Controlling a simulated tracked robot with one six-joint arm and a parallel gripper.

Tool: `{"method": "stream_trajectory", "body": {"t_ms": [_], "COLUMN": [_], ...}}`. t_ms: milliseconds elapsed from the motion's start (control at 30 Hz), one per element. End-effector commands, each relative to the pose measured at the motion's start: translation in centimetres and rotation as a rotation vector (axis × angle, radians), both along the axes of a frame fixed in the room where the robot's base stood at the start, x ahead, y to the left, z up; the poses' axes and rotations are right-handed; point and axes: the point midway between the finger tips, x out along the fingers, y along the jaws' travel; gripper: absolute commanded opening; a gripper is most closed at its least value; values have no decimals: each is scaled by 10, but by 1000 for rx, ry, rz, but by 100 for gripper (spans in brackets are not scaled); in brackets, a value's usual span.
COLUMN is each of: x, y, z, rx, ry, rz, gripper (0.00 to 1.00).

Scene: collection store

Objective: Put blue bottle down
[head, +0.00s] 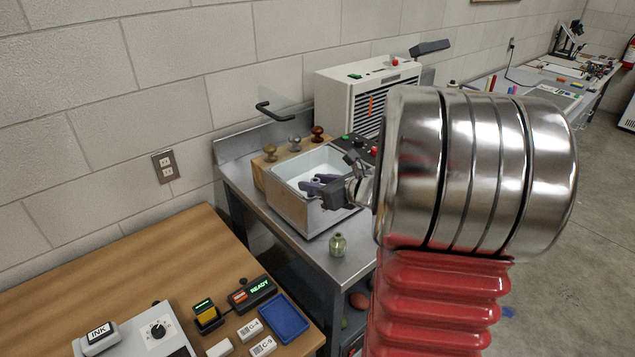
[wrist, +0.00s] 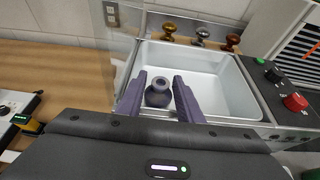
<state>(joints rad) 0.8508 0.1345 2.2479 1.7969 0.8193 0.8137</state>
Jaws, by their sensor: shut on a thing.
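The blue bottle (wrist: 158,93), dark blue-grey with a round open mouth, shows between the two purple fingers of my gripper (wrist: 160,95) in the wrist view. My gripper is shut on it. In the head view my gripper (head: 322,186) is over the white basin (head: 330,158), and the bottle is hard to make out from the fingers there. The basin's white floor shows around the bottle in the wrist view (wrist: 225,83). I cannot tell whether the bottle's base touches that floor.
A small green bottle (head: 338,244) stands on the steel counter (head: 352,262) in front of the basin. Several knobs (head: 295,143) stand behind the basin. A control panel with a red knob (wrist: 295,102) is at its right. A white vented machine (head: 362,95) stands behind.

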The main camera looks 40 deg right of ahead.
Motion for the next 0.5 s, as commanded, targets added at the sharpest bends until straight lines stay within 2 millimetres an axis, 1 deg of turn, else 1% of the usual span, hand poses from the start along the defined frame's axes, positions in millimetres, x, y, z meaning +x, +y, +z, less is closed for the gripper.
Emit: {"method": "stream_trajectory", "body": {"t_ms": [167, 500], "x": [0, 0], "y": [0, 0], "z": [1, -7], "rx": [0, 1], "ry": [-1, 0], "rz": [0, 0], "gripper": [8, 8]}}
